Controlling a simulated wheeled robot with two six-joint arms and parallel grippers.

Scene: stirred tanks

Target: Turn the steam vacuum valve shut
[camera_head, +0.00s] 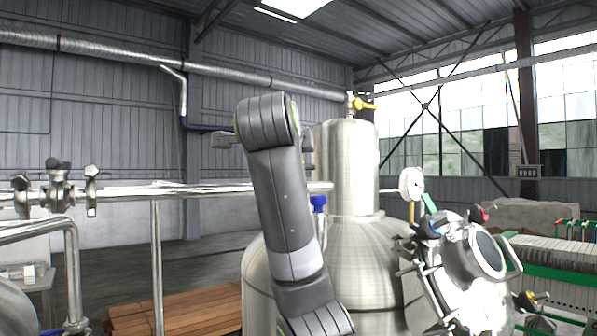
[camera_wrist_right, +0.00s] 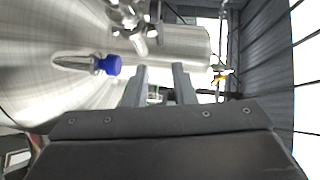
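I cannot tell which fitting is the steam vacuum valve. A yellow-handled valve (camera_head: 361,103) sits on top of the steel tank's upper cylinder (camera_head: 346,165), and a small yellow part shows in the right wrist view (camera_wrist_right: 220,78). A blue knob (camera_head: 318,203) stands on the tank's shoulder; a blue cap shows in the right wrist view (camera_wrist_right: 111,64), left of my fingers. My right arm rises in front of the tank; its gripper is mostly hidden behind the arm in the head view. In the wrist view, the right gripper (camera_wrist_right: 161,74) has its fingers apart, nothing visibly held. My left gripper is out of view.
A horizontal steel pipe (camera_head: 180,190) with several metal valves (camera_head: 58,185) runs left of the tank. A tilted metal vessel (camera_head: 465,255) with clamps and a white round gauge (camera_head: 411,184) stand to the right. Wooden planks (camera_head: 180,305) lie low at the left.

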